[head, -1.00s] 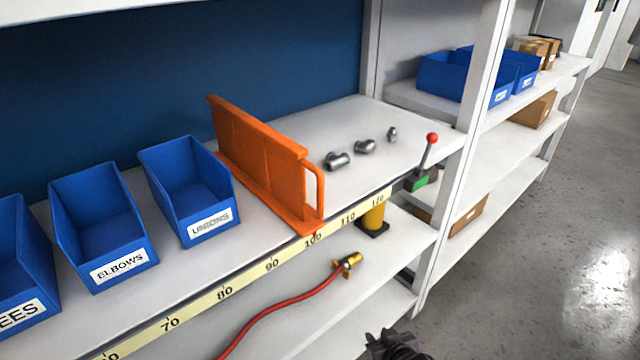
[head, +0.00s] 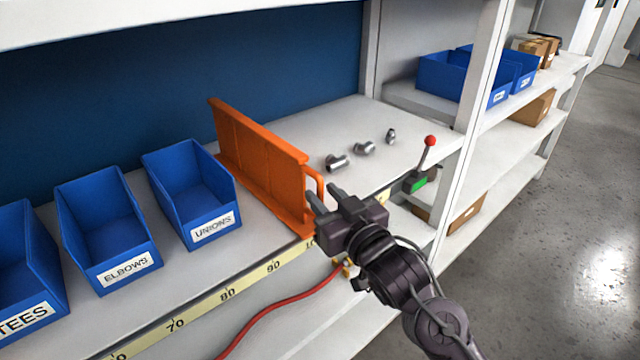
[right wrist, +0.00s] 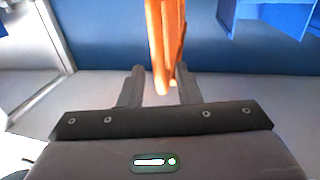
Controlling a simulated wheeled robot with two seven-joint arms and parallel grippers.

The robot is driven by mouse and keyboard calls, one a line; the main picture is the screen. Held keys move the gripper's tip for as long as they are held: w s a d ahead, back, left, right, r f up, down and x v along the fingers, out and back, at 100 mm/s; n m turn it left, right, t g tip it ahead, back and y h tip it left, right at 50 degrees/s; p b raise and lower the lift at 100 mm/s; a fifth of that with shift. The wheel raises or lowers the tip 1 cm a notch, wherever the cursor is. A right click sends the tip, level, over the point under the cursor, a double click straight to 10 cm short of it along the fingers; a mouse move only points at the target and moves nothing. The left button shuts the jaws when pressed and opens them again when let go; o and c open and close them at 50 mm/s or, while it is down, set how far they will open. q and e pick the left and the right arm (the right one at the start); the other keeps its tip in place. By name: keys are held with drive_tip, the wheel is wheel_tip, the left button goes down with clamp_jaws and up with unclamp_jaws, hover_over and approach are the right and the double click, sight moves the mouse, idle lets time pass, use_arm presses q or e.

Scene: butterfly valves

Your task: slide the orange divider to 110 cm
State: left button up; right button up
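The orange divider (head: 262,155) stands upright across the shelf, its front end near the 100 mark on the yellow scale (head: 228,294). My right gripper (head: 327,197) is at the divider's front handle (head: 316,181), with its fingers open and pointing at it. In the right wrist view the gripper's two fingers (right wrist: 160,88) are spread, and the orange divider (right wrist: 163,40) shows ahead between them. I cannot tell whether the fingers touch the handle. The gripper hides most of the scale to the right of 100. My left gripper is not in view.
Blue bins (head: 190,195) stand left of the divider. Several metal fittings (head: 364,149) lie on the shelf to its right. A red-knobbed lever (head: 428,155) stands at the shelf's right corner. A red hose (head: 275,308) lies on the shelf below.

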drive_tip(key=shift+x, duration=1.1)
clamp_jaws()
